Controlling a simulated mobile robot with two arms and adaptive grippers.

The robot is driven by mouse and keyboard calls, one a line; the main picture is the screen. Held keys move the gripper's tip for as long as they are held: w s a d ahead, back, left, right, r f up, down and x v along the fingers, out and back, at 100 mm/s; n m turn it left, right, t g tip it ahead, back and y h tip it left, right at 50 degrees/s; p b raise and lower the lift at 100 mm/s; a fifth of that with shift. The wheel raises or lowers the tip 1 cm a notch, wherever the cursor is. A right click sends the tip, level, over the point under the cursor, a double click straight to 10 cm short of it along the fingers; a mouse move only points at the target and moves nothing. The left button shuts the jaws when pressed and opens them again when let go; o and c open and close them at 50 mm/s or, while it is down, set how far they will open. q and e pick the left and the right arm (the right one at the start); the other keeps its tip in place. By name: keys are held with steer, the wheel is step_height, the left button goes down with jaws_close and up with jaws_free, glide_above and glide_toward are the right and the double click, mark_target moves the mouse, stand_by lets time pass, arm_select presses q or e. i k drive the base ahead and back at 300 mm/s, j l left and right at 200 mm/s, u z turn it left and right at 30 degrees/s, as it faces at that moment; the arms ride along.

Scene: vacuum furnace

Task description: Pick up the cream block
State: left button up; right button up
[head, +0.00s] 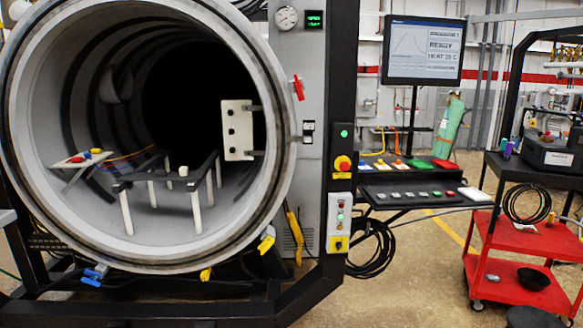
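A small cream block (183,171) sits on the dark rack (150,180) inside the open round furnace chamber (268,190). The rack stands on white legs, and the block is near the middle of its top. The block is small in the picture, so its exact shape is hard to tell. Neither my left nor my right gripper shows in the head view.
A white panel with dark holes (238,128) stands upright right of the rack. A small tray with coloured pieces (76,160) is left in the chamber. Outside are a control console (410,193) and a red cart (511,235). Floor between them is open.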

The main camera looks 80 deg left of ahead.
mark_target(183, 171)
steer(key=u, duration=3.5)
steer(key=i+j+z, duration=0.15)
steer(key=i, duration=0.3)
steer(key=i+j+z, duration=0.15)
steer(key=i+j, duration=0.15)
steer(key=i, duration=0.15)
